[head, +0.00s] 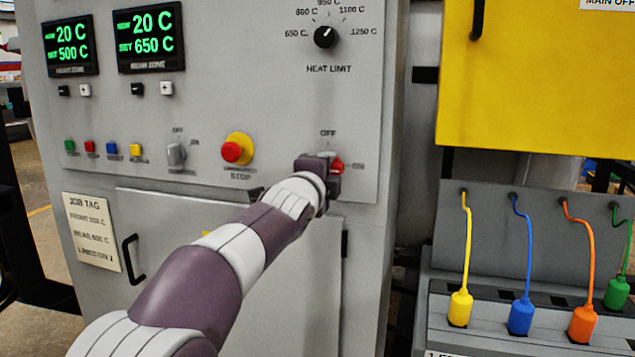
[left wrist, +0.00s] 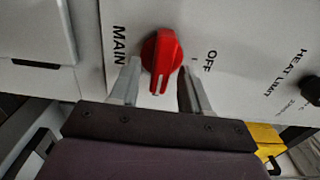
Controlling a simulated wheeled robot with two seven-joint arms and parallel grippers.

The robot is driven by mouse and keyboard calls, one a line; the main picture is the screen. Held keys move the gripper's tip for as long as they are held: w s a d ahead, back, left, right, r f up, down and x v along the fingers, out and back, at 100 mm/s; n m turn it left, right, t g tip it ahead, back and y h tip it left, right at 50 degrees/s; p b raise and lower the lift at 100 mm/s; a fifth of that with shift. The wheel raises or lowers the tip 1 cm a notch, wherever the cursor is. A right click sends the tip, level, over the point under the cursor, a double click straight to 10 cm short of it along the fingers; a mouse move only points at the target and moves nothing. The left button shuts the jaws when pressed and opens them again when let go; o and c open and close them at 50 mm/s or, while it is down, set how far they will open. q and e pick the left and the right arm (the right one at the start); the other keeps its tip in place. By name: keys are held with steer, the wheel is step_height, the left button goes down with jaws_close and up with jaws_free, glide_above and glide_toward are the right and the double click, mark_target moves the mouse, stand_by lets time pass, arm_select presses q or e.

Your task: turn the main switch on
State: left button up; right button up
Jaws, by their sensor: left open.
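The main switch is a red rotary knob (head: 338,166) at the lower right of the grey furnace panel. OFF is printed above it and ON to its right. In the head view its visible red part reaches right, towards ON. My left gripper (head: 328,166) is at the switch and hides part of it. In the left wrist view, the red knob (left wrist: 161,58) lies between the two fingers of my open left gripper (left wrist: 160,85), with a visible gap at each side. Its white mark is at the lower end, turned away from OFF. My right gripper is not in view.
The red stop button (head: 233,151) on its yellow collar and a grey selector (head: 176,154) sit left of the switch. The heat limit dial (head: 325,37) is above. A yellow cabinet (head: 540,80) and coloured cable plugs (head: 521,315) stand to the right.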

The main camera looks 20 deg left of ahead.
arm_select(q)
steer(key=s, duration=1.1)
steer(key=shift+s+a+b, duration=0.2)
steer(key=shift+a+b, duration=0.05)
steer(key=shift+b, duration=0.2)
